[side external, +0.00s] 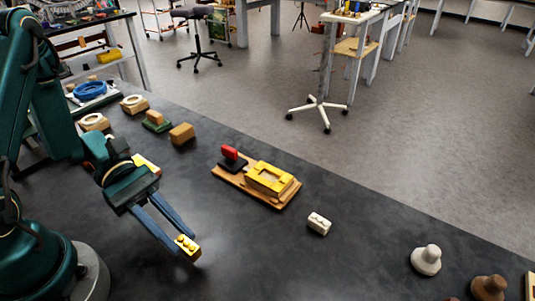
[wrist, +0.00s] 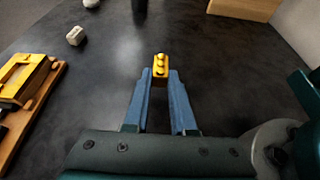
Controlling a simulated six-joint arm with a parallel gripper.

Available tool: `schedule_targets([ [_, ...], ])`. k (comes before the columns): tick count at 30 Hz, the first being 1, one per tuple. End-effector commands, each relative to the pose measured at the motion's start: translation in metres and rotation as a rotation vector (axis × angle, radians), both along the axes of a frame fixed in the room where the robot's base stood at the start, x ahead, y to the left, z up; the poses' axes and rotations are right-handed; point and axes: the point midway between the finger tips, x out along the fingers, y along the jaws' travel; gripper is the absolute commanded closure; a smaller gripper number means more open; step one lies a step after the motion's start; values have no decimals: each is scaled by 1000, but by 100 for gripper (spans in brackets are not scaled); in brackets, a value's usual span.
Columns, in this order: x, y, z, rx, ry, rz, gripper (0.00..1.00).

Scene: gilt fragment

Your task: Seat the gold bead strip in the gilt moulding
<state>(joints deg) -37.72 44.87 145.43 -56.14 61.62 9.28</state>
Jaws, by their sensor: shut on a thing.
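My gripper (side external: 180,234) has its two blue fingers shut on a short gold bead strip (side external: 187,246) with a row of rounded beads on top. The strip also shows between the fingertips in the wrist view (wrist: 161,66), with its beads facing up. It is held over the dark table. The gilt moulding (side external: 268,178) is a yellow frame with a gap in it, on a wooden board behind and to the right of my gripper in the side view. The moulding also shows at the left edge of the wrist view (wrist: 28,80), apart from the strip.
A red-topped block (side external: 231,156) stands on the board (side external: 285,199) beside the moulding. A white beaded piece (side external: 319,223) lies to the right of the board. Wooden blocks (side external: 182,133) stand at the back left, and knobbed pieces (side external: 426,260) at the right.

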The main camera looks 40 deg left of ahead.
Motion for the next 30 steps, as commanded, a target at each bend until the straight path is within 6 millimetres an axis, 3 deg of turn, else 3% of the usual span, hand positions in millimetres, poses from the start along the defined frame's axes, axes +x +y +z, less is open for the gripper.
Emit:
schedule_targets([
  [9,0,69,37,12,-7,11,100],
  [15,-1,98,56,7,-1,5,100],
  [23,2,109,72,7,-2,-17,100],
  [30,52,88,116,7,-5,222,100],
])
